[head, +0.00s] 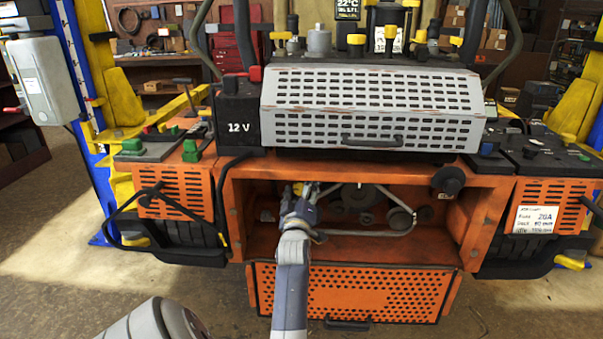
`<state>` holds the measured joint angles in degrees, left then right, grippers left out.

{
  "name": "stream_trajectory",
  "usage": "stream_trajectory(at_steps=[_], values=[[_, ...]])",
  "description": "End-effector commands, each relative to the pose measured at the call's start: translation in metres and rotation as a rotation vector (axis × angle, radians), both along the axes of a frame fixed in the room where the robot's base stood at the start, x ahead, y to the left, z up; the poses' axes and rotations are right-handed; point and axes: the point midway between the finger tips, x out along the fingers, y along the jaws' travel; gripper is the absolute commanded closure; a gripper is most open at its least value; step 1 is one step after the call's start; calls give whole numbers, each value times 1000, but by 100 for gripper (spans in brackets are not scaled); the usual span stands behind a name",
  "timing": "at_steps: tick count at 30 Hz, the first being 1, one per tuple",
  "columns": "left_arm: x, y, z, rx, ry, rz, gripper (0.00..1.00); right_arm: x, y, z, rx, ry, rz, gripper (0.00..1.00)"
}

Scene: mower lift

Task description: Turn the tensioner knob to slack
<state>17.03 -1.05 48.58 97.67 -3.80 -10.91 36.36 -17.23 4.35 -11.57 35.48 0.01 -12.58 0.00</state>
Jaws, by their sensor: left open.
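A black round knob (447,180) sits at the upper right edge of the open orange bay; I cannot tell for sure that it is the tensioner knob. Inside the bay a pale belt (402,212) runs around dark pulleys (357,196). My left gripper (306,189) reaches into the left half of the bay and is open, well to the left of the black knob. Small yellow and metal parts show at its fingertips; what lies right behind it is hidden. My right gripper is not in view.
A grey slotted cover (370,105) with a handle lies above the bay. A perforated orange panel (350,293) hangs below it. Orange side boxes (176,190) flank the bay. Blue and yellow lift posts stand at both sides.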

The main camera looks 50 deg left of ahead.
Motion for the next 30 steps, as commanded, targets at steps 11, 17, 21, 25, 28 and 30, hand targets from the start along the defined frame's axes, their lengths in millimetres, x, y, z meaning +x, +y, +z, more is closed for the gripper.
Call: stream_trajectory(at_steps=[11, 17, 21, 25, 28, 30], values=[[-27, -33, -7, -2, 1, -1, 43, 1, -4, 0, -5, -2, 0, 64], [-43, -52, -10, -2, 0, -2, 43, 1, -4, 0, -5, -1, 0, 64], [-47, -57, -10, 0, 1, -1, 43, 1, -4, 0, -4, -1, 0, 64], [-48, -57, -10, 0, 1, -1, 43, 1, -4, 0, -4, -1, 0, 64], [-48, -57, -10, 0, 1, -1, 43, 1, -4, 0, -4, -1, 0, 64], [-47, -57, -10, 0, 1, -1, 43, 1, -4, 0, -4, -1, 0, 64]])
